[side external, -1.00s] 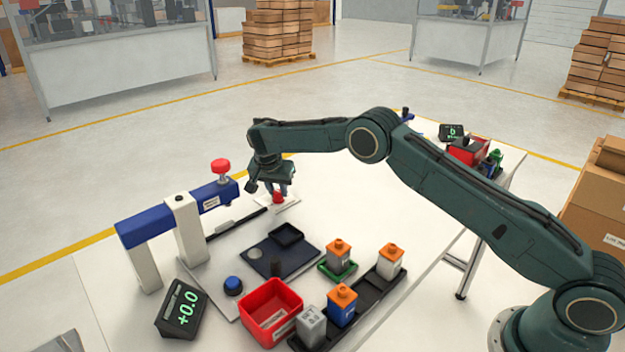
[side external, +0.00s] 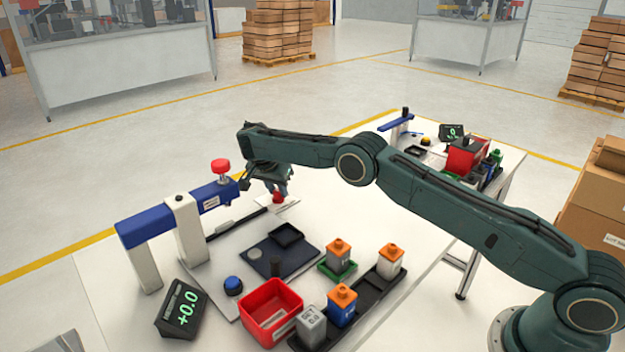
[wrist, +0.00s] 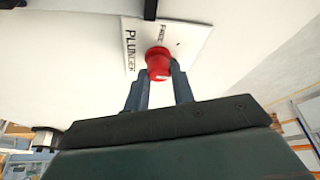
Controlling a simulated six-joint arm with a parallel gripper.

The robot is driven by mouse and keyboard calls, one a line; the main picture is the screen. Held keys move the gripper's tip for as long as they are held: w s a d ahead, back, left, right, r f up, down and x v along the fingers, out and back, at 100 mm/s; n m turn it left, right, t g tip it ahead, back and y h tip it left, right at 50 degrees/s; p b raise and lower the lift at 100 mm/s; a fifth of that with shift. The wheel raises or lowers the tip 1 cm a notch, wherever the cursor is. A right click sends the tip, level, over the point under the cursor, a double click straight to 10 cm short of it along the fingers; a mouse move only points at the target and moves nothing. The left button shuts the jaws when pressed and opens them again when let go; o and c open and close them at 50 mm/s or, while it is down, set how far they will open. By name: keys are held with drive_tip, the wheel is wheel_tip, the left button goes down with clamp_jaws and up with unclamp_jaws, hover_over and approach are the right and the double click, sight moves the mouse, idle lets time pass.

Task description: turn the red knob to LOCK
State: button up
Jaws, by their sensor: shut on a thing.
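The red knob (side external: 278,197) stands on a small white plate (side external: 293,206) at the far edge of the bench, right of the blue beam. My gripper (side external: 277,191) points down at it and is shut on it. In the wrist view the knob (wrist: 158,62) sits between my two finger ends. The plate (wrist: 190,42) there carries the word PLUNGER on one side and a short word, perhaps FREE, above the knob. The knob's pointer and any LOCK mark cannot be made out.
A blue beam (side external: 150,224) on white posts, with a red button-like cap (side external: 221,166), stands just left of my gripper. A red bin (side external: 271,303), a black rack (side external: 377,295) with capped blocks and a display (side external: 181,308) reading +0.0 are nearer the camera.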

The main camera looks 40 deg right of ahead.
drive_tip(key=o, duration=1)
drive_tip(key=shift+n, duration=0.7)
drive_tip(key=n+t+y, duration=0.1)
drive_tip(key=n, duration=0.2)
drive_tip(key=shift+s+d+n, duration=0.1)
drive_tip(key=shift+n, duration=0.2)
drive_tip(key=n+y, duration=0.1)
drive_tip(key=n, duration=0.1)
drive_tip(key=n+t+y, duration=0.1)
drive_tip(key=n, duration=0.2)
drive_tip(key=shift+n, duration=0.3)
drive_tip(key=shift+n+t, duration=0.5)
drive_tip(key=shift+s+d+f+v, duration=0.4)
drive_tip(key=shift+s+v, duration=0.65)
drive_tip(key=shift+v, duration=3.8)
drive_tip(key=shift+s+d+f+v, duration=0.45)
drive_tip(key=shift+s+v, duration=0.6)
drive_tip(key=shift+v, duration=3.8)
drive_tip(key=shift+s+d+f+v, duration=0.4)
drive_tip(key=shift+s+v, duration=0.65)
drive_tip(key=shift+v, duration=3.8)
